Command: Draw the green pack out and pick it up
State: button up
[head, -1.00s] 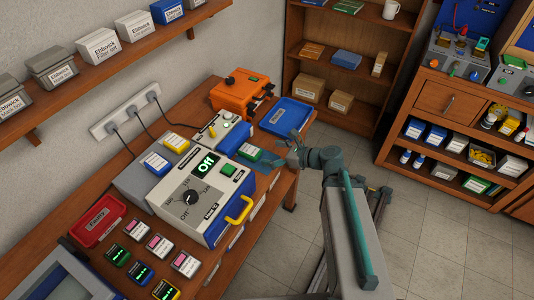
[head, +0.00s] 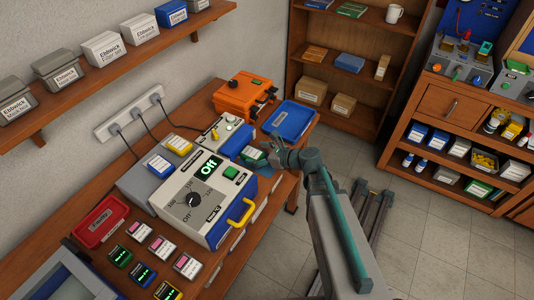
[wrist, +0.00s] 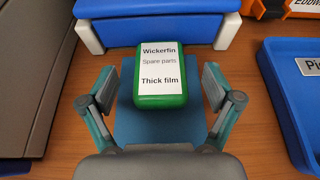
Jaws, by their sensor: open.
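The green pack (wrist: 160,98), with a white "Wickerfin Spare parts Thick film" label, lies on a flat blue mat (wrist: 160,128) in the wrist view. Its far end is close against a blue-and-white unit; I cannot tell if they touch. In the head view the green pack (head: 249,153) shows beside the grey-white bench unit, partly hidden by my gripper (head: 268,154). In the wrist view my gripper (wrist: 159,88) is open, with one finger on each side of the pack and a gap on both sides.
A blue tray (head: 291,120) lies right of the pack; its edge (wrist: 282,105) is close to my right finger. A grey case (wrist: 30,60) stands to the left. The tester with the yellow handle (head: 241,212) is in front. An orange case (head: 244,92) stands behind.

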jog(key=shift+p+x, duration=0.3)
jog(key=shift+x, duration=1.15)
jog(key=c, duration=1.3)
jog(key=shift+o, duration=0.2)
jog(key=shift+s+d, duration=0.1)
jog(key=shift+s+d+b, duration=0.15)
jog(key=shift+s+d, duration=0.55)
jog(key=shift+d, duration=0.3)
jog(key=shift+s+d+b, duration=0.15)
jog(key=shift+s+d, duration=0.5)
jog(key=shift+d, duration=0.35)
jog(key=o, duration=1.2)
jog(key=shift+o, duration=0.2)
